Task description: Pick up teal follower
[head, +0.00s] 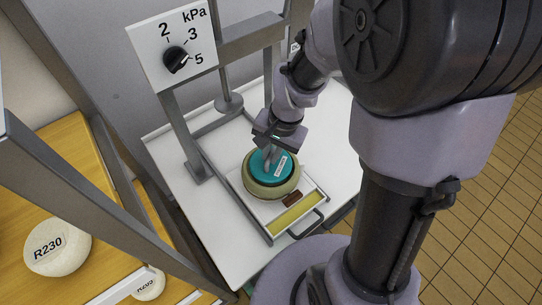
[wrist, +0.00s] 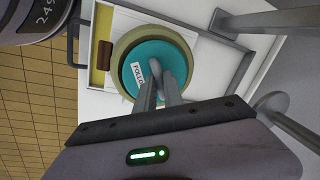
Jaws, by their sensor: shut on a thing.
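The teal follower (head: 282,168) is a round disc with a white label and a grey knob on top. It sits within the rim of a round cream-olive mould (head: 262,188) on the press tray. In the wrist view the follower (wrist: 136,55) and its label show clearly, with the mould's rim (wrist: 122,46) around it. My gripper (head: 268,156) comes down from above and is shut on the follower's knob. In the wrist view its two fingers (wrist: 158,84) close on the knob. I cannot tell whether the follower is clear of the mould.
A grey press frame (head: 181,135) stands behind, with a kPa dial (head: 175,59) at upper left. The tray has a yellow strip (head: 296,213) and a dark brown block (head: 292,199). Wooden shelves at left hold a pale wheel marked R230 (head: 57,248).

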